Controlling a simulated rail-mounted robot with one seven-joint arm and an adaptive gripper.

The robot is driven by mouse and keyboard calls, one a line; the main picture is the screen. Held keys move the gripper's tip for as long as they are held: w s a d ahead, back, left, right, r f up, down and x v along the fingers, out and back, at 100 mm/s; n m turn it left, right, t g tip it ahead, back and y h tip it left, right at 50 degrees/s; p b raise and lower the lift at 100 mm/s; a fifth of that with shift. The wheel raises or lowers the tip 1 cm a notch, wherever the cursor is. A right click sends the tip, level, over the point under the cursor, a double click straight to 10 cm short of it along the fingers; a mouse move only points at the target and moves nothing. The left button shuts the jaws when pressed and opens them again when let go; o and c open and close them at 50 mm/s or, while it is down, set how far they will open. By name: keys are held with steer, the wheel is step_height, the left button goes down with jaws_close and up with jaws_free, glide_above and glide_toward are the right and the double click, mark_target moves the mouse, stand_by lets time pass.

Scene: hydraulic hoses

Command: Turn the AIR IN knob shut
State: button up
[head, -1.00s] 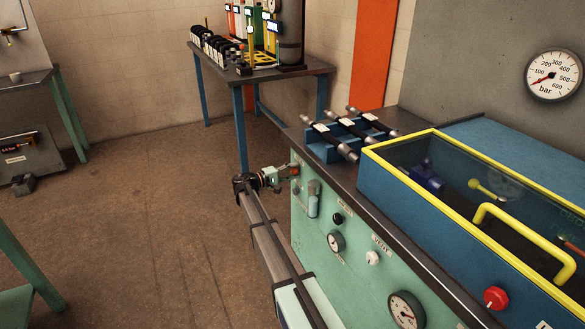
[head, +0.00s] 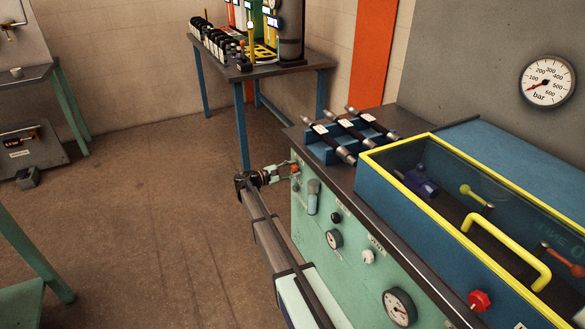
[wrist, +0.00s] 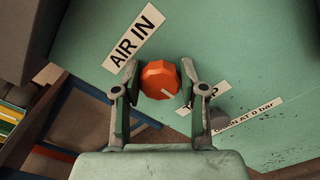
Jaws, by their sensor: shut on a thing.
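The AIR IN knob (wrist: 160,80) is orange and faceted, with a short white mark at its lower right edge in the wrist view. It is mounted on the green panel (wrist: 220,50), below the AIR IN label (wrist: 134,38). My gripper (wrist: 160,82) has one finger on each side of the knob and is shut on it. In the head view my gripper (head: 285,172) is at the left end of the green panel's front. The knob is small there and mostly hidden by my gripper.
A second label (wrist: 203,97) is partly covered by my right finger, with a grey round part (wrist: 219,119) below it. Open floor lies left of my arm.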

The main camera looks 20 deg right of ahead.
steer(key=shift+d, duration=0.1)
stand_by(0.3)
steer(key=o, duration=1.1)
steer(key=shift+o, duration=0.2)
steer(key=a, duration=1.2)
steer(key=shift+s, duration=0.25)
